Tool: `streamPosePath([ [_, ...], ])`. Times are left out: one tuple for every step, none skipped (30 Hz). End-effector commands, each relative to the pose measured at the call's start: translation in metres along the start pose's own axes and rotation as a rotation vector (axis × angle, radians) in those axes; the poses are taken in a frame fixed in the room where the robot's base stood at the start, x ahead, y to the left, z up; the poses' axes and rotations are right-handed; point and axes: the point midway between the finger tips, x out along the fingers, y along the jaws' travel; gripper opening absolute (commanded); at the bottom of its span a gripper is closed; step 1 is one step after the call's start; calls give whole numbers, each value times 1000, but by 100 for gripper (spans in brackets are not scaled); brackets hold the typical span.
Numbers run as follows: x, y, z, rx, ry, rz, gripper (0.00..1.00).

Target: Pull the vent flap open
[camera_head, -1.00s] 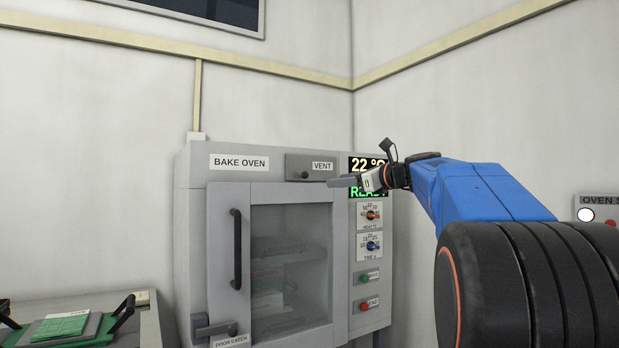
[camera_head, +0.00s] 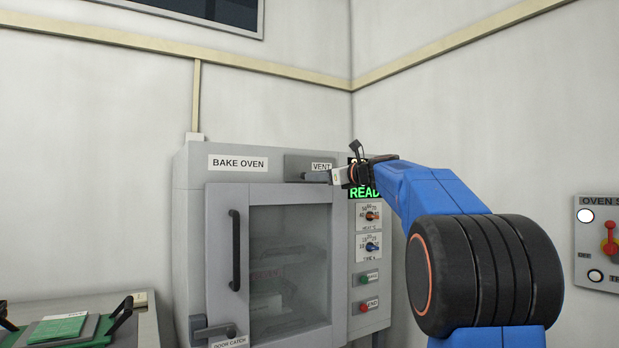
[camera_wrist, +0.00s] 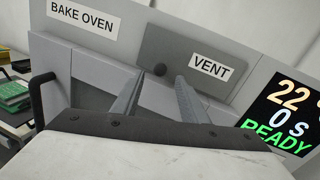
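The vent flap (camera_head: 295,163) is a small grey panel on the upper front of the bake oven, marked VENT. It looks closed, lying flat against the front. In the wrist view the flap (camera_wrist: 212,50) carries a small dark round knob (camera_wrist: 159,69). My gripper (camera_head: 307,176) is in front of the flap and hides the knob in the head view. In the wrist view my gripper (camera_wrist: 160,80) is open, with its two fingers apart and the knob showing between their tips. I cannot tell whether either finger touches it.
The bake oven (camera_head: 190,230) has a closed glass door with a dark vertical handle (camera_head: 235,250) below the flap. Dials and buttons (camera_head: 370,245) line its right side. A bench with a green item (camera_head: 60,328) stands left. A switch box (camera_head: 600,245) is on the right wall.

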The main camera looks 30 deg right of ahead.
Motion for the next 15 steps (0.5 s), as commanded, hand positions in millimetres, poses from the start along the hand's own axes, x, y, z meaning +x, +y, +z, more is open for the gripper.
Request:
streamPosePath([
  [10, 0, 0, 0, 0, 2, 40],
  [14, 0, 0, -1, -1, 1, 40],
  [21, 0, 0, 0, -1, 2, 40],
  [25, 1, 0, 0, -1, 2, 40],
  [29, 0, 0, 0, 0, 2, 40],
  [33, 0, 0, 0, -1, 1, 40],
  [36, 0, 0, -1, 0, 0, 40],
  [39, 0, 0, 0, 0, 0, 40],
  [42, 0, 0, 0, 0, 0, 40],
  [44, 0, 0, 0, 0, 0, 40],
  [46, 0, 0, 0, 0, 0, 40],
  [48, 0, 0, 0, 0, 1, 40],
  [49, 0, 0, 0, 0, 0, 40],
  [50, 0, 0, 0, 0, 0, 40],
  [50, 0, 0, 0, 0, 0, 40],
])
